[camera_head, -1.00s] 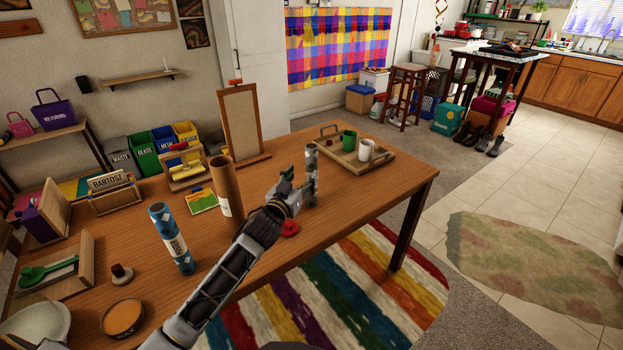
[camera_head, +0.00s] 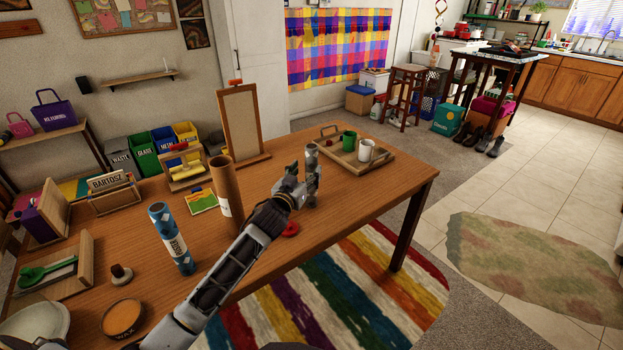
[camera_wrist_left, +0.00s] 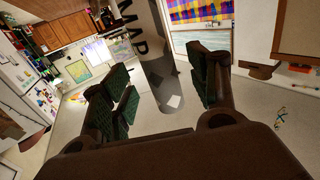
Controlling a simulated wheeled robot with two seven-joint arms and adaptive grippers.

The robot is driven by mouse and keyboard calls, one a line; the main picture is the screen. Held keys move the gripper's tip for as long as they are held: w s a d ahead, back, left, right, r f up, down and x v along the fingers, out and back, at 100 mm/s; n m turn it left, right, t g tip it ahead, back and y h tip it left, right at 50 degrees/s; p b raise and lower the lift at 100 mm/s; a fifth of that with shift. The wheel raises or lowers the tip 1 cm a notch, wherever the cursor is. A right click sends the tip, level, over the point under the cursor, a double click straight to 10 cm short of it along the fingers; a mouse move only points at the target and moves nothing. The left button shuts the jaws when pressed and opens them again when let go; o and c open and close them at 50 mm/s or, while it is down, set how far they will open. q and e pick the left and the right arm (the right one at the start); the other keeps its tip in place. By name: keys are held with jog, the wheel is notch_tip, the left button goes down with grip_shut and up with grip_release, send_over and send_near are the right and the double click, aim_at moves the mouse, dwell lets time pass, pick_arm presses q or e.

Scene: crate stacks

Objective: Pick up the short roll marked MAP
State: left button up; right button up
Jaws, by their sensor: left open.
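The short roll marked MAP (camera_head: 312,156) is a grey tube standing upright on the table, its top showing beyond my left gripper. In the left wrist view the roll (camera_wrist_left: 158,68) shows the letters MAP and pale diamond shapes, between the two fingers. My left gripper (camera_head: 302,186) is open, with its fingers on either side of the roll; it also shows in the left wrist view (camera_wrist_left: 165,88). Gaps show between the roll and the fingers. In the head view the gripper hides much of the roll's lower part. My right gripper is not in view.
A tall brown tube (camera_head: 226,190) and a blue patterned roll (camera_head: 172,240) stand to the left of my gripper. A tray (camera_head: 376,166) with a green mug (camera_head: 348,141) and a white mug (camera_head: 366,150) lies behind the roll. A red object (camera_head: 290,230) is near the front edge.

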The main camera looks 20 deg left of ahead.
aim_at(309, 168)
pick_arm(q)
jog(key=shift+w+d, duration=0.15)
jog(key=shift+w, duration=0.75)
jog(key=shift+w+d, duration=0.2)
jog(key=shift+w, duration=1.3)
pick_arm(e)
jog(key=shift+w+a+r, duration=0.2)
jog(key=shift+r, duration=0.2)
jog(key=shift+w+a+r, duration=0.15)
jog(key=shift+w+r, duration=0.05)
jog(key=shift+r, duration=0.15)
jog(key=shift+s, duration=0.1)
pick_arm(q)
grip_shut()
